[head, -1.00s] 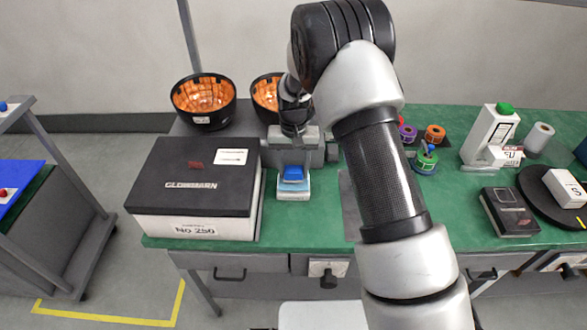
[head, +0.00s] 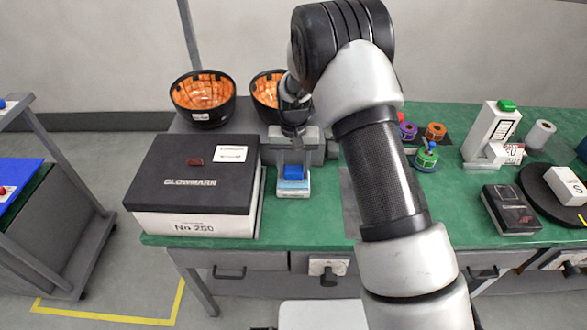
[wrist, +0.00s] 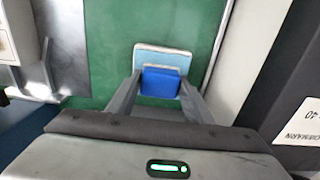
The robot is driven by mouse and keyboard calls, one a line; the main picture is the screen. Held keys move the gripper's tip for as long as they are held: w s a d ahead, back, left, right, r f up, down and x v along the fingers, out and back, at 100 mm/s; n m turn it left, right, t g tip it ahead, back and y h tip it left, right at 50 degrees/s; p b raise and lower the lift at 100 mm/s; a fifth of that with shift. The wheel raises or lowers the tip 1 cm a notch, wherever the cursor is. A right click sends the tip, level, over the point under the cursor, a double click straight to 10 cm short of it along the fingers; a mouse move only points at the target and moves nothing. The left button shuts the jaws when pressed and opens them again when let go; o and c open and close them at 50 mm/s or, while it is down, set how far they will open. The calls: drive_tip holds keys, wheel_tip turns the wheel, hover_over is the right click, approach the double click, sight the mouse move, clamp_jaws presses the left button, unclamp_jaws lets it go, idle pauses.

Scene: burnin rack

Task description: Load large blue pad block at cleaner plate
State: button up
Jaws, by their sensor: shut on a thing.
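The large blue pad block (head: 294,171) is between the fingers of my gripper (head: 292,172), which is shut on it. The wrist view shows the blue block (wrist: 161,82) between the two grey fingers of my gripper (wrist: 160,92). Just beyond it lies a pale blue plate with a white rim (wrist: 163,57), on the green table top. In the head view this plate (head: 293,190) sits beside the black box. The block overlaps the plate in both views; I cannot tell whether they touch.
A black-lidded GLOWMARN box (head: 190,180) stands close on the left. Two black bowls with orange insides, one the left bowl (head: 203,98), stand behind.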

sight(294, 169)
drive_tip(key=shift+f+b, duration=0.3)
drive_tip(key=shift+f, duration=0.15)
idle(1.2)
drive_tip(key=shift+r, duration=0.15)
drive_tip(key=shift+r+p, duration=1.95)
drive_tip(key=shift+r, duration=1.5)
